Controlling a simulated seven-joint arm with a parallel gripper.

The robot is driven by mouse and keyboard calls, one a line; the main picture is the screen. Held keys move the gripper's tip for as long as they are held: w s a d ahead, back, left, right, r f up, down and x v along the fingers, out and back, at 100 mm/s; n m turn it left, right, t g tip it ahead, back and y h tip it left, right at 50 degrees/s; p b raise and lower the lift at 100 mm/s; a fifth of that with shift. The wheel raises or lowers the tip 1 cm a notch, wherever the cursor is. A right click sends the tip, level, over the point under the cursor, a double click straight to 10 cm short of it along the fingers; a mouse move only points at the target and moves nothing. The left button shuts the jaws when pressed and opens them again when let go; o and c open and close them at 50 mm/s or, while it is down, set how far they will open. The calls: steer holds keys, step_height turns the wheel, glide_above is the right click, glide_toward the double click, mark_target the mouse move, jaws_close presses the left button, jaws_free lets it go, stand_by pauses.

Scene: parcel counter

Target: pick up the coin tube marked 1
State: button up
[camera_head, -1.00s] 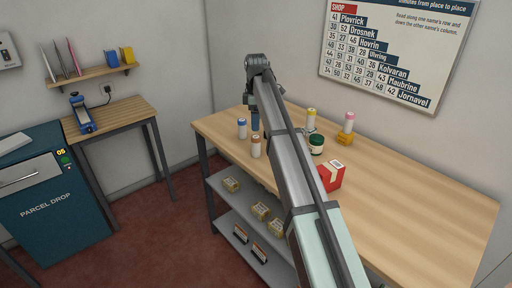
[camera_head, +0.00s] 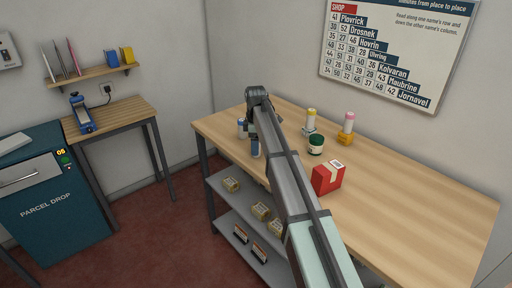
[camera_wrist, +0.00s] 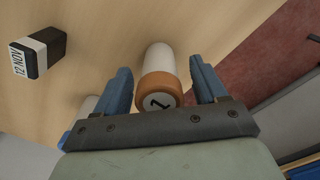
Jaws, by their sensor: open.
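The coin tube marked 1 (camera_wrist: 160,76) is a white cylinder with an orange cap that carries a black 1. In the wrist view it stands between the two blue fingers of my gripper (camera_wrist: 160,88), with a gap on each side. My gripper is open. In the head view my gripper (camera_head: 255,148) is at the left front of the wooden counter (camera_head: 420,215), and its fingers and my arm hide the orange-capped tube.
A blue-capped tube (camera_head: 241,128) stands close to my gripper. A black block stamped 12 NOV (camera_wrist: 38,55) lies left in the wrist view.

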step_height(320, 180, down, 2)
steer(key=shift+f, duration=0.2)
steer(key=c, duration=1.2)
